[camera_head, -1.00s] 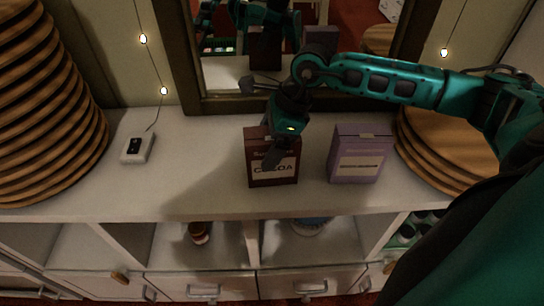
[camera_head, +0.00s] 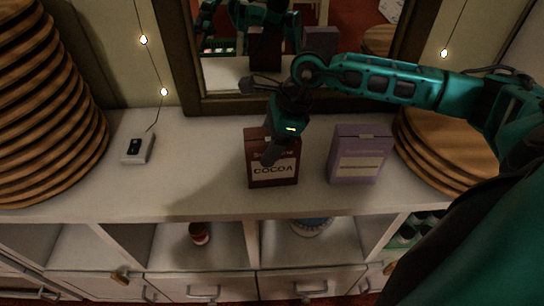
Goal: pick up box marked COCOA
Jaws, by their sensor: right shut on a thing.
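The dark brown box marked COCOA (camera_head: 285,173) stands upright on the white counter (camera_head: 203,172), below the mirror. My right gripper (camera_head: 269,154) is over the box, coming down from above, with one dark finger in front of the box's face. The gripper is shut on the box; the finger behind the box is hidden. The box appears to rest on the counter. My left gripper is not in view.
A purple box (camera_head: 359,157) stands just right of the cocoa box. Stacked round wooden boards stand at the far left (camera_head: 45,110) and at the right (camera_head: 420,150). A framed mirror (camera_head: 225,75) is behind.

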